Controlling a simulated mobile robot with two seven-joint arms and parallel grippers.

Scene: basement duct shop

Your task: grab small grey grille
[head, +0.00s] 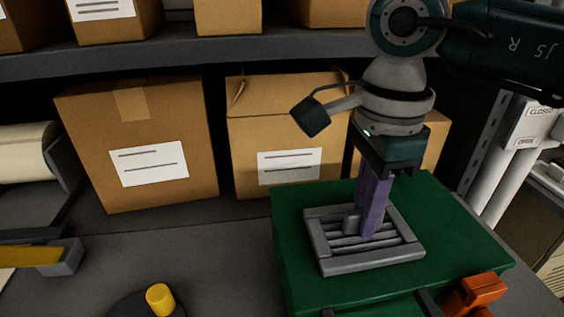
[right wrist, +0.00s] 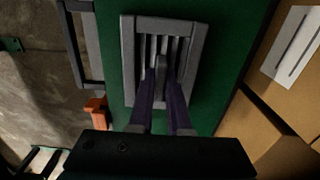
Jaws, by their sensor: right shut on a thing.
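The small grey grille (head: 330,258) is a rectangular frame with several slats and a small upright tab in its middle. It lies flat on top of a green box (head: 290,228). My right gripper (head: 366,226) comes down from above, its purple fingers at the grille's middle. In the right wrist view the fingers (right wrist: 163,80) are shut on the tab of the grille (right wrist: 128,60). The grille looks to be resting on the green surface. My left gripper is not in view.
Cardboard boxes (head: 185,125) stand on the shelf behind. An orange piece (head: 477,295) is at the green box's front right. A yellow knob (head: 160,299) stands on a dark round base at the lower left. The grey surface left of the green box is mostly clear.

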